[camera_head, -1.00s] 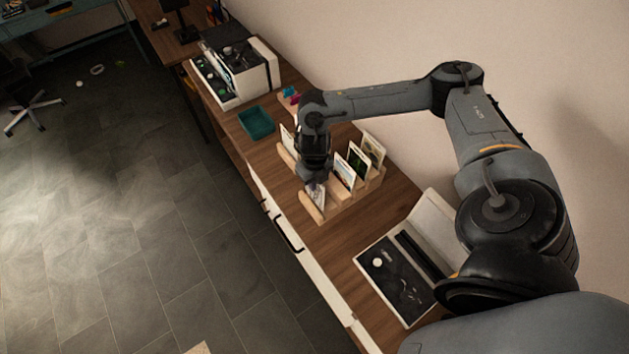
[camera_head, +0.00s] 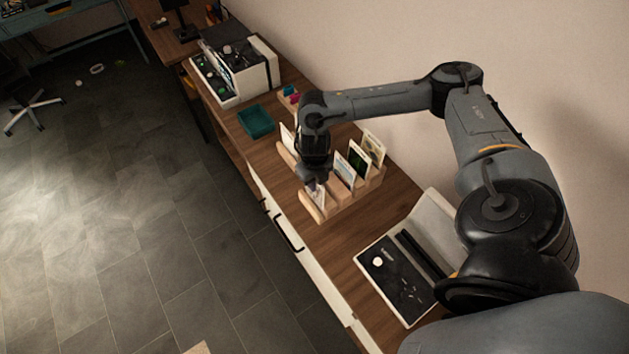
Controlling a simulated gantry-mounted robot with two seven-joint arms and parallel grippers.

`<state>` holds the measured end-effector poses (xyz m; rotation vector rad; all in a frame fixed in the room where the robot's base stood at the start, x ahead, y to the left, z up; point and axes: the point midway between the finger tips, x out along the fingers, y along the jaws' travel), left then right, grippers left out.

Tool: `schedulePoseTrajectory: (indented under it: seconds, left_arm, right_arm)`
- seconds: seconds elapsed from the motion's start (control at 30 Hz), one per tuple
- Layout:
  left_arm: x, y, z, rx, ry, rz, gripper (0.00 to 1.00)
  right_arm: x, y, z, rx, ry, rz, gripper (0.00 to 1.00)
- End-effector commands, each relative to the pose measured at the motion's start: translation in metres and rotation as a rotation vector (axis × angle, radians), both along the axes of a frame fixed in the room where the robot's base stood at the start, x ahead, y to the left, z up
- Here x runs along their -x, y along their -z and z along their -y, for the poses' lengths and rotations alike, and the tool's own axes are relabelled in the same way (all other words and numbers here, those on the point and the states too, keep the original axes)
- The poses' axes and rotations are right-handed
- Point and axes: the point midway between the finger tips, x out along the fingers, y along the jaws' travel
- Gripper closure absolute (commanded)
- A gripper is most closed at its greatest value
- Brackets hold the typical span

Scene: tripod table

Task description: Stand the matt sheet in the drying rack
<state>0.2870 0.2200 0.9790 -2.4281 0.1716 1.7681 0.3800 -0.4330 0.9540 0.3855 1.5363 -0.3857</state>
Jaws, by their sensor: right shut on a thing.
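The wooden drying rack (camera_head: 343,205) stands on the brown counter, with several picture sheets upright in its slots. My right gripper (camera_head: 315,184) points down over the front left part of the rack. It is shut on a small sheet (camera_head: 319,197), whose lower part shows at the rack's front slots. My gripper hides its upper part, and I cannot tell if it is seated in a slot. Other sheets stand behind it, such as a pale one (camera_head: 344,170) and a dark green one (camera_head: 357,158). My left gripper is not in view.
A teal tray (camera_head: 256,121) lies on the counter behind the rack. A white box-like unit (camera_head: 245,75) stands farther back. An open case with a dark panel (camera_head: 393,280) lies at the near end. The wall bounds the counter's right side.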

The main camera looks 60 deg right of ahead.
Motion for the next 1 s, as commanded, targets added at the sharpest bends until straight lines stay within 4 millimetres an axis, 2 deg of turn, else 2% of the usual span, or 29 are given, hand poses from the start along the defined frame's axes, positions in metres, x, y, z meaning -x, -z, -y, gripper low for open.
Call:
schedulePoseTrajectory:
  seconds: [0.6, 1.0]
  left_arm:
    - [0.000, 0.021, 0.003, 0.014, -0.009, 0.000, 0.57]
    - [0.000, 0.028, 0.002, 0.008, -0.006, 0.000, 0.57]
  right_arm:
    - [0.000, 0.031, 0.000, 0.000, 0.001, 0.001, 1.00]
    - [0.000, 0.042, 0.000, 0.000, 0.001, 0.001, 1.00]
